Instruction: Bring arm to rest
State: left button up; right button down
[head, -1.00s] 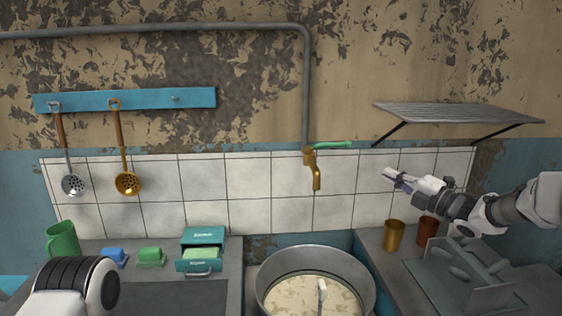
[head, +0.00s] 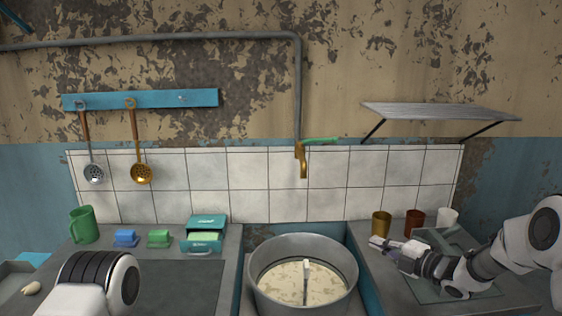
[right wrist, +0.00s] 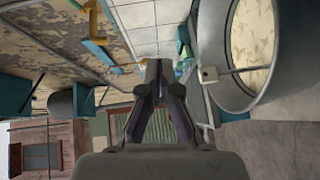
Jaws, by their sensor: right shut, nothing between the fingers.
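My right gripper (head: 388,246) is shut and empty. In the head view it hovers low over the right counter, right of the large metal pot and in front of the cups. In the right wrist view its fingers (right wrist: 158,72) come together at the tips with nothing between them. The pot (head: 262,268) stands in the sink and holds a pale, milky liquid. A stick-like handle (head: 306,284) stands up out of the liquid. The pot also shows at the upper right of the right wrist view (right wrist: 212,62). Of my left arm only a rounded link shows at lower left; its gripper is out of view.
A gold cup (head: 381,224), a brown cup (head: 413,222) and a white cup (head: 447,218) stand behind my right gripper. A wire shelf (head: 440,112) is above. A green mug (head: 84,226), sponges and a teal box (head: 206,226) stand on the left counter.

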jog(key=s+a+f+m+g+h, duration=0.3)
jog(key=s+f+m, duration=0.2)
jog(key=s+f, duration=0.7)
jog(key=s+a+f+m+g+h, duration=0.25)
jog(key=s+f+m, duration=0.5)
jog(key=f, duration=0.75)
jog(key=s+d+f+m+g+h, duration=0.2)
jog(key=s+m, duration=0.4)
jog(key=s, duration=0.8)
jog(key=s+d+f+m+g+h, duration=0.2)
jog(key=s+m+g, duration=0.3)
jog(key=s, duration=0.9)
jog(key=shift+s+d+f+m+h, duration=0.15)
jog(key=shift+s+d+m+h, duration=0.35)
jog(key=shift+m, duration=0.55)
jog(key=shift+w+g, duration=0.1)
jog(key=shift+g, duration=0.15)
